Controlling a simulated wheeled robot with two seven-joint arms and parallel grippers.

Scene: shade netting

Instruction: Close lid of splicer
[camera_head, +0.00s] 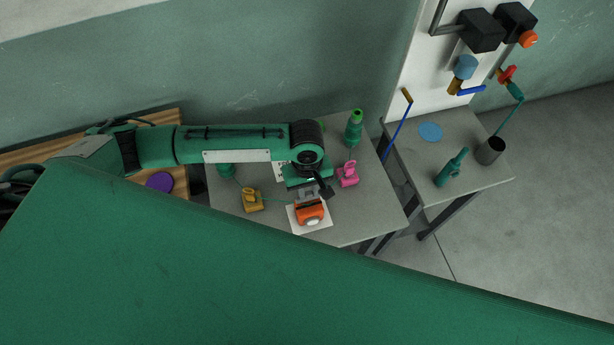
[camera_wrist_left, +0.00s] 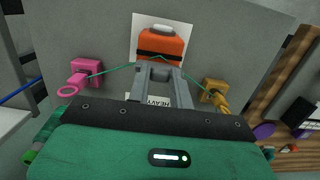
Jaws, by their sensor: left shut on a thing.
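The splicer (camera_head: 310,212) is an orange box with a black band and a pale round end, on a white sheet on the grey table. It also shows in the left wrist view (camera_wrist_left: 160,44). My left gripper (camera_head: 312,190) is at the splicer's upper side in the head view. A thin green strand crosses there between a pink holder (camera_head: 348,174) and a yellow holder (camera_head: 252,199). My right gripper is not in view.
A green bottle (camera_head: 354,128) stands at the table's back. A second table (camera_head: 470,180) to the right carries a green bottle (camera_head: 452,167), a dark cup (camera_head: 490,151) and a blue disc (camera_head: 430,132). A large green surface fills the head view's bottom.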

